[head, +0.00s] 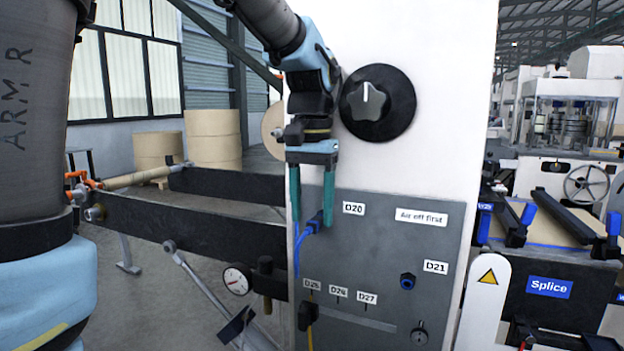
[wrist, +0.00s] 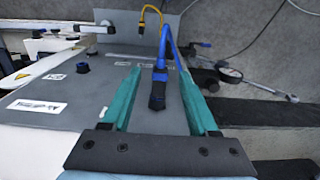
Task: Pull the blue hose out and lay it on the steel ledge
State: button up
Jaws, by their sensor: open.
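The blue hose (head: 298,250) hangs from a black connector at the grey panel (head: 385,235), beside the D20 label. In the wrist view the blue hose (wrist: 171,48) rises from its black connector (wrist: 157,95). My gripper (head: 311,218) is open, pointing down in front of the panel. Its two teal fingers stand on either side of the connector, with gaps visible in the wrist view (wrist: 158,75). A narrow light-grey strip low on the panel, below the D26 and D27 labels, looks like the steel ledge (head: 360,319); its bare length shows nothing on it.
A yellow hose with a black connector (head: 307,315) is at D25, left of the strip. A blue-ringed port (head: 407,281) is by D21, and a knob (head: 419,335) lies below. A large dial (head: 377,103) is above the panel. A gauge (head: 237,279) stands left.

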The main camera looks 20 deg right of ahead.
jog(key=shift+f, duration=0.8)
jog(key=shift+c, duration=0.2)
grip_shut()
dwell(1.4)
jog(key=shift+s+a, duration=0.2)
dwell(0.4)
jog(key=shift+s+a, duration=1.6)
jog(key=shift+s, duration=0.1)
